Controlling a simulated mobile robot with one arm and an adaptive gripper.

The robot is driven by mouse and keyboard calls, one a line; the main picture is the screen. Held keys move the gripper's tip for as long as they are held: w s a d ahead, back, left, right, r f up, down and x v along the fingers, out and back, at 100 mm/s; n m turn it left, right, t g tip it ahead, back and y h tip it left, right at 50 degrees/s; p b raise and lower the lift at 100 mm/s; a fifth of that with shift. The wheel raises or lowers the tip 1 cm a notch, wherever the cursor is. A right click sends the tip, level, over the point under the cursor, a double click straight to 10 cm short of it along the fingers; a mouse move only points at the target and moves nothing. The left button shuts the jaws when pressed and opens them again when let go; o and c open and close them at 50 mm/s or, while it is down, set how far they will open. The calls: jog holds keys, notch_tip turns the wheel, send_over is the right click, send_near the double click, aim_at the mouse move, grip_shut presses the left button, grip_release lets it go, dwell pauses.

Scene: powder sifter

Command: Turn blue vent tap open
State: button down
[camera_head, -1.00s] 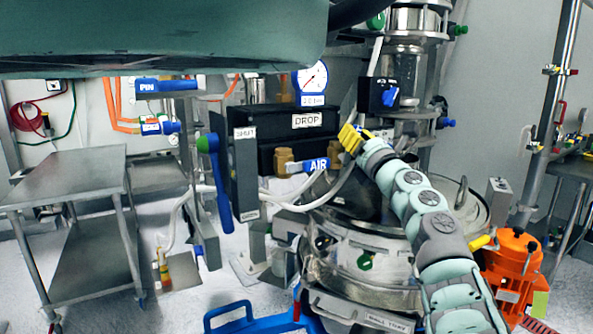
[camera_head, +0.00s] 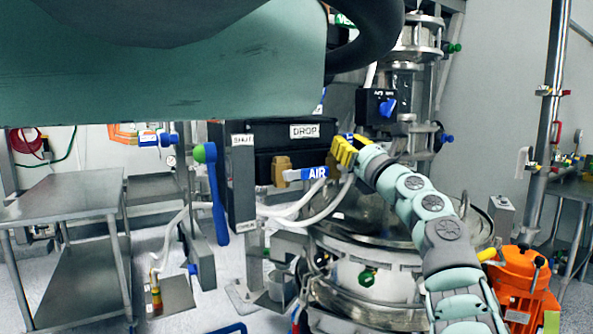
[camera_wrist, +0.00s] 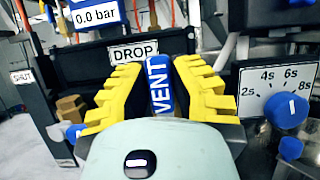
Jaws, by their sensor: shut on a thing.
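The blue vent tap handle (camera_wrist: 160,86), lettered VENT in white, stands between my gripper's yellow fingers in the wrist view, pointing away from the palm. My gripper (camera_wrist: 158,88) is shut on it; it also shows in the head view (camera_head: 345,150), at the front right of the black box marked DROP. There the fingers hide most of the vent handle. The blue AIR tap handle (camera_head: 315,173) lies roughly level just left of my gripper, with a brass body at its left end.
The black DROP box (camera_head: 290,150) is behind the taps. A gauge label reading 0.0 bar (camera_wrist: 97,16) is at the wrist view's upper left. A timer dial (camera_wrist: 286,110) is close on the right. White hoses (camera_head: 300,205) hang below. A steel table (camera_head: 60,195) stands left.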

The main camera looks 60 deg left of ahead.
jog(key=shift+s, duration=0.1)
jog(key=c, duration=0.8)
grip_release()
jog(key=shift+d+f, duration=0.15)
jog(key=shift+d, duration=0.15)
jog(key=v, duration=1.1)
jog(key=shift+d, duration=0.1)
